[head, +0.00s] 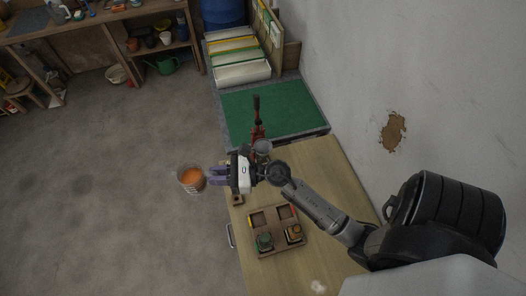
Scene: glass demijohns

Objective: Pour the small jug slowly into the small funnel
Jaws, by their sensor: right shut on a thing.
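My right gripper (206,176) reaches left past the table's edge. It is shut on a small clear jug (187,187) with orange contents. From above, the jug looks about upright, out over the floor. I cannot make out a small funnel for certain. A grey round thing (262,147) shows just behind my right wrist, partly hidden by it. My left gripper is not in view.
A wooden table (335,170) stands below my right arm, with a wooden crate (275,251) of small items at its front. A red tool with a black handle (257,103) stands behind the wrist. A green mat (290,105) lies beyond. Open floor lies left.

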